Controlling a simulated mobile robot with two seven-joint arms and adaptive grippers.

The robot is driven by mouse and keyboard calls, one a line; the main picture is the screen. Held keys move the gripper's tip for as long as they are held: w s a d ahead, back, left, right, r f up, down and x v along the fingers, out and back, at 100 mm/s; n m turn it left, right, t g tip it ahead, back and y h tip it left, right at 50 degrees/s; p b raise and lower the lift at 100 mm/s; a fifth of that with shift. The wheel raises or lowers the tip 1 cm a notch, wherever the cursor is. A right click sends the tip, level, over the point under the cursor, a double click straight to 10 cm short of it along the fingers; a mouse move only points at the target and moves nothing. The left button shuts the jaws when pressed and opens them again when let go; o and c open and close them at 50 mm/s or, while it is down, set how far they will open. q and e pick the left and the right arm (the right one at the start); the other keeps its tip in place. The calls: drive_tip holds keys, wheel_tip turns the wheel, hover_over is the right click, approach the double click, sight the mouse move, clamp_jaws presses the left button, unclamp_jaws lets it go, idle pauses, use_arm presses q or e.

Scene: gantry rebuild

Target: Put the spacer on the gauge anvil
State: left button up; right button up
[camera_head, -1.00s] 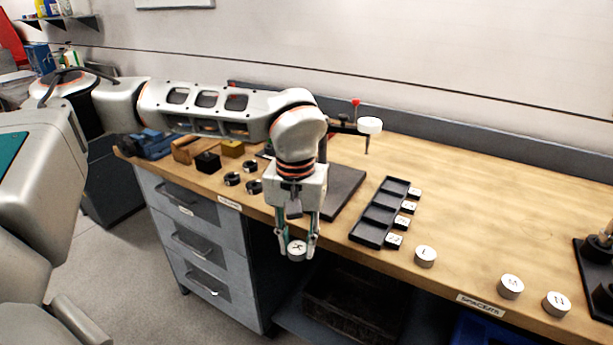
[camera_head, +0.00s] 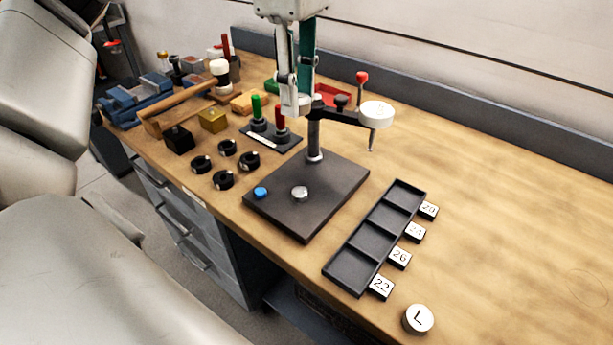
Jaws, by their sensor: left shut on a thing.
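My left gripper (camera_head: 296,104) points down at the top centre, in front of or beside the gauge post; I cannot tell the exact depth. It is shut on a spacer, which its fingers hide here. The gauge stand has a dark square base (camera_head: 335,190), a post (camera_head: 314,140) and an arm with a white round dial (camera_head: 376,114) and a thin probe (camera_head: 371,141). The small silvery anvil (camera_head: 300,193) sits bare on the base, left of the probe in the picture. A blue button (camera_head: 261,193) is beside it. My right gripper is out of view.
A black compartment tray (camera_head: 351,271) with number tags lies right of the gauge, its slots empty. Black rings (camera_head: 223,180), blocks and green and red-handled plugs (camera_head: 281,124) crowd the left. The right bench is clear.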

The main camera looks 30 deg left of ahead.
use_arm(q)
wheel_tip(320, 180, down, 5)
drive_tip(key=b, duration=0.3)
hover_over(300, 191)
wheel_tip(300, 191, down, 7)
drive_tip(key=shift+s+f, duration=0.1)
drive_tip(key=shift+f, duration=0.65)
wheel_tip(300, 191, down, 4)
drive_tip(key=shift+f+b, duration=0.2)
drive_tip(key=shift+b, duration=0.1)
drive_tip(key=shift+r, duration=0.1)
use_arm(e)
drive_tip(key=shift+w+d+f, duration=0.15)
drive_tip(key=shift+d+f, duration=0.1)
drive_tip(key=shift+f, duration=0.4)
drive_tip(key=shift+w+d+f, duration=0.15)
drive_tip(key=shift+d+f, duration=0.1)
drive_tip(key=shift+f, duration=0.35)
use_arm(q)
drive_tip(key=o, duration=1.1)
drive_tip(key=shift+f, duration=0.2)
